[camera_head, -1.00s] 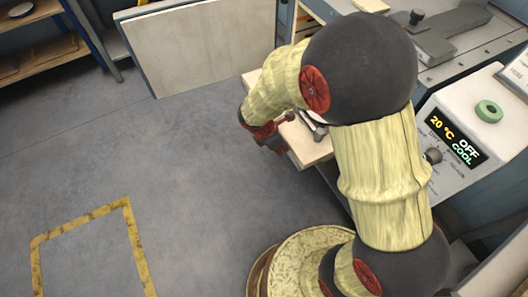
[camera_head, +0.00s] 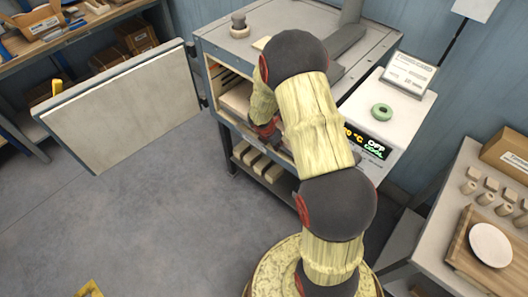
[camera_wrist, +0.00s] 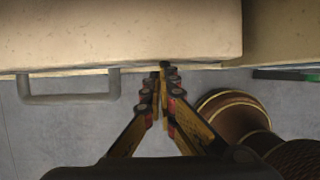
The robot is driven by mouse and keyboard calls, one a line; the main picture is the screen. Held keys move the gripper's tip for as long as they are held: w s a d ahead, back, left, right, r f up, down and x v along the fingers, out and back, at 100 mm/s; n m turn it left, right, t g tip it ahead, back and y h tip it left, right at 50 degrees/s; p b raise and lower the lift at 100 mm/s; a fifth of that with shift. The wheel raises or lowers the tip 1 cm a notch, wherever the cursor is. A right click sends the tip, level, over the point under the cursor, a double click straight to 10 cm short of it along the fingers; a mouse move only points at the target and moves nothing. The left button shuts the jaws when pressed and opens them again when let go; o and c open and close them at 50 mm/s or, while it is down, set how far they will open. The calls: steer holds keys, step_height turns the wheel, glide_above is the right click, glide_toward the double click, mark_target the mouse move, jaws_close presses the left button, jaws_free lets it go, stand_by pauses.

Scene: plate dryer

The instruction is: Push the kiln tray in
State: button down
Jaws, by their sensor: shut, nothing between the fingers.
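The kiln tray (camera_head: 237,101) is a pale slab, seen in part in the kiln's front opening in the head view; my arm covers its right side. In the wrist view the tray (camera_wrist: 120,32) spans the upper left, with a grey bar handle (camera_wrist: 68,99) on its front edge. My gripper (camera_wrist: 163,68) is shut and empty, its tips at the tray's front edge, right of the handle; I cannot tell whether they touch. In the head view my gripper (camera_head: 268,133) is partly hidden at the opening.
The kiln door (camera_head: 130,108) stands wide open to the left. The control box (camera_head: 372,146) reads OFF and COOL. Pale blocks (camera_head: 262,167) lie on a shelf below the kiln. A side table (camera_head: 440,240) stands at right.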

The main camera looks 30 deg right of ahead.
steer(key=d, duration=0.2)
steer(key=w+d+p, duration=0.1)
steer(key=d, duration=0.1)
steer(key=w+d+p, duration=0.1)
steer(key=d, duration=0.1)
steer(key=shift+d, duration=0.15)
steer(key=shift+r, duration=0.1)
steer(key=v, duration=0.4)
steer(key=shift+r, duration=0.25)
steer(key=s+a, duration=0.3)
steer(key=a, duration=0.9)
steer(key=shift+s, duration=0.35)
steer(key=shift+a+r, duration=0.1)
